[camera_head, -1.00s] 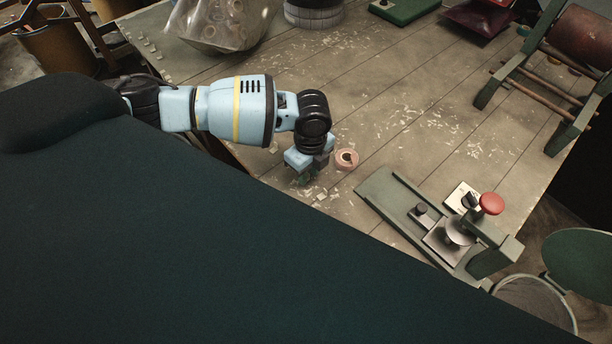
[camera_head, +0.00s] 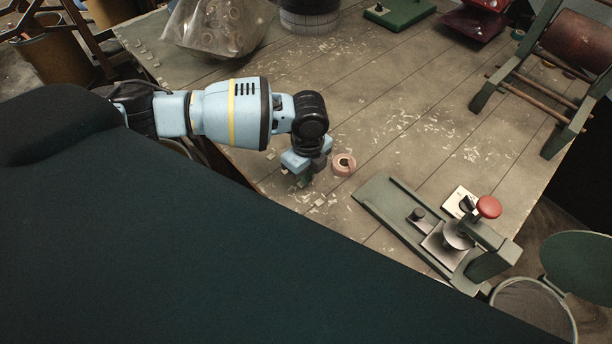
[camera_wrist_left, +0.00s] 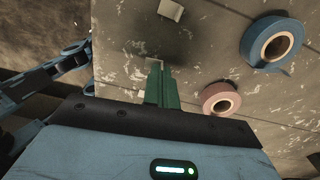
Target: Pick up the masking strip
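My left gripper (camera_head: 304,180) is low over the near left edge of the table, beside a pink tape roll (camera_head: 343,164). A small pale square piece (camera_wrist_left: 171,10) lies on the table beyond the fingertips. Other small pale pieces (camera_head: 320,202) lie near the gripper in the head view. I cannot tell which of these is the masking strip. My right gripper is not in view.
A blue tape roll (camera_wrist_left: 272,43) and the pink roll lie right of the fingers in the left wrist view. A green fixture with a red knob (camera_head: 488,207) stands at the right. A clear bag (camera_head: 218,27) lies at the back. The table's middle holds only scattered flakes.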

